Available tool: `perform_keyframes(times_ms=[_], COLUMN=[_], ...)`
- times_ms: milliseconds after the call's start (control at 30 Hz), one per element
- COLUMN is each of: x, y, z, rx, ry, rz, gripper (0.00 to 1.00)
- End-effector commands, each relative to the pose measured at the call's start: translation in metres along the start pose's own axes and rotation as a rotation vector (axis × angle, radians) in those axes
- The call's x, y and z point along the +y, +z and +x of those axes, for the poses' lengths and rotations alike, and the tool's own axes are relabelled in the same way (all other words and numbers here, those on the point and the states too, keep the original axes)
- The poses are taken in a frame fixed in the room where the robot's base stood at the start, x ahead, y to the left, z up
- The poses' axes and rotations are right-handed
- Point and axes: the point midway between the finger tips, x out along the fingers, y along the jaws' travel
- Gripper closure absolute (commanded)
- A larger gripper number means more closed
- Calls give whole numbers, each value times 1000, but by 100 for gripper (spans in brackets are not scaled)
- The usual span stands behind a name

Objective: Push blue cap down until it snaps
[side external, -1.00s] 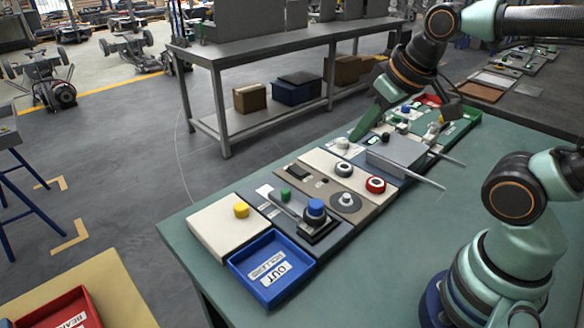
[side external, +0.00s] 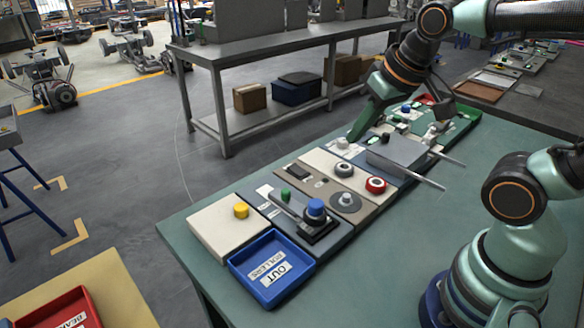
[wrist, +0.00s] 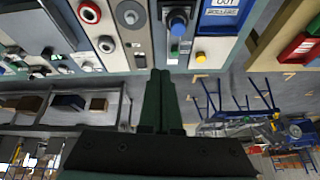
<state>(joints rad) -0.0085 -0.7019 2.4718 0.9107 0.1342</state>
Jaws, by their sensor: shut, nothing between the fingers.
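The blue cap also shows near the top of the wrist view (wrist: 178,25). My gripper (side external: 352,137) is shut and empty, its green fingers angled down toward the far part of the row, near a white knob. It is well apart from the blue cap. In the wrist view the closed fingers (wrist: 160,76) lie below the cap. I cannot tell whether the cap is fully seated.
A yellow button (side external: 241,210) is left of the cap, and a blue OUT tray (side external: 238,268) is in front. A grey knob (side external: 346,201), a red ring button (side external: 376,185) and a grey box with a protruding rod (side external: 398,156) stand along the row.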

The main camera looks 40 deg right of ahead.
Motion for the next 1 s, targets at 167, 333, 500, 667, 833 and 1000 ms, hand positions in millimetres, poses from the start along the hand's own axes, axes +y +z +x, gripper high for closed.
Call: perform_keyframes(times_ms=[167,333,500,667,833,1000], x=[-8,-17,-26,-35,-41,-44], y=[-5,-9,-12,-13,-12,-11], z=[12,27,44,61,75,81], rx=[-94,-179,-243,-274,-273,-265], ry=[20,82,181,301,409,460], rz=[346,724,1098,1429,1680,1791], gripper=[100,100,100,100,100,100])
